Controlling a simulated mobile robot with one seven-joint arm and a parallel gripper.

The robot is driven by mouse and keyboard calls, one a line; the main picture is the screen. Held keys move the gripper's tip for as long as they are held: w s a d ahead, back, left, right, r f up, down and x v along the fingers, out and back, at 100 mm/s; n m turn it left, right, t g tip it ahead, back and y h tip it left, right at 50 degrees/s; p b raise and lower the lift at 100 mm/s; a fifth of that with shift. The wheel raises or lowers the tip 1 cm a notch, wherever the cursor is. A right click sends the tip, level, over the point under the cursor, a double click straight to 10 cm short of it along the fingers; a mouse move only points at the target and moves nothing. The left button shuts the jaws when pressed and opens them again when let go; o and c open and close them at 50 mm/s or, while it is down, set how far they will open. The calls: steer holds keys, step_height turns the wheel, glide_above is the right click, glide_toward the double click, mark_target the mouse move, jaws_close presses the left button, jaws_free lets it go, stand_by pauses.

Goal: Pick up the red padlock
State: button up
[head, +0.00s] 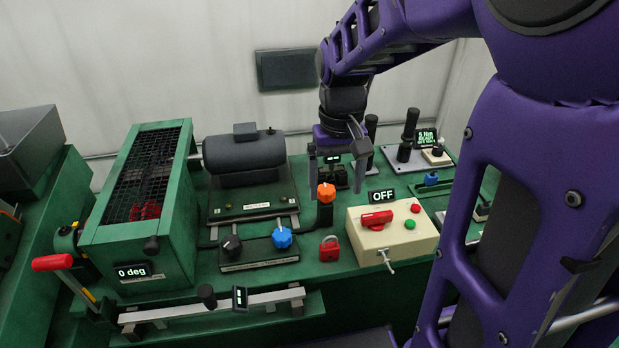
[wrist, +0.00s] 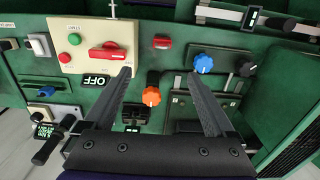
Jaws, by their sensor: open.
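The red padlock (head: 329,249) sits on the green bench top near its front edge, just left of the cream switch box. In the wrist view the padlock (wrist: 162,41) shows small, beyond the fingertips and between their lines. My gripper (head: 337,170) is open and empty, above and behind the orange knob. In the wrist view its two fingers (wrist: 160,85) are spread wide, with the orange knob between them. The gripper is apart from the padlock, which lies nearer the front of the bench.
An orange knob (head: 326,192) stands just behind the padlock. The cream box (head: 425,231) with a red handle and an OFF display is at its right. A blue knob (head: 282,237) and black knob (head: 232,246) are at its left. A motor (head: 244,158) stands farther back.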

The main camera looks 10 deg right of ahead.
steer(key=b, duration=0.2)
glide_above(330, 246)
step_height(330, 246, down, 12)
steer(key=shift+w+d+r, duration=0.15)
steer(key=shift+a+f+b, duration=0.2)
steer(key=shift+f+b, duration=0.6)
steer(key=shift+f, duration=1.85)
steer(key=shift+c, duration=0.3)
jaws_close()
